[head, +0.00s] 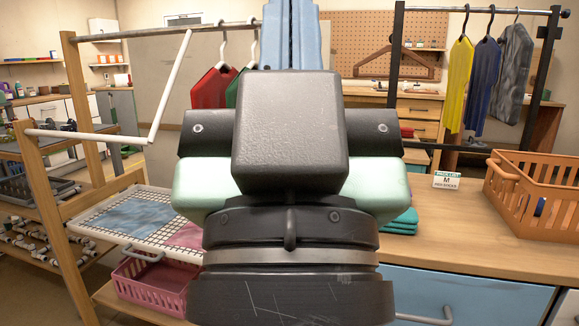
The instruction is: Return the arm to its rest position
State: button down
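My gripper (288,135) and wrist fill the middle of the head view, seen from behind. A black box and mint-green side parts show, above a black ringed wrist.
A wooden rack (85,180) with a white mesh shelf (103,214) stands left. A red garment (209,90) hangs behind. An orange crate (535,190) and a small sign (446,181) stand on the right counter (470,232). Garments hang from a black rack (393,80). A pink basket (155,284) sits low left.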

notch_tip(320, 180, up, 35)
jog(key=p, duration=3.2)
jog(key=shift+f+p, duration=0.15)
jog(key=shift+p, duration=0.2)
jog(key=shift+a, duration=0.2)
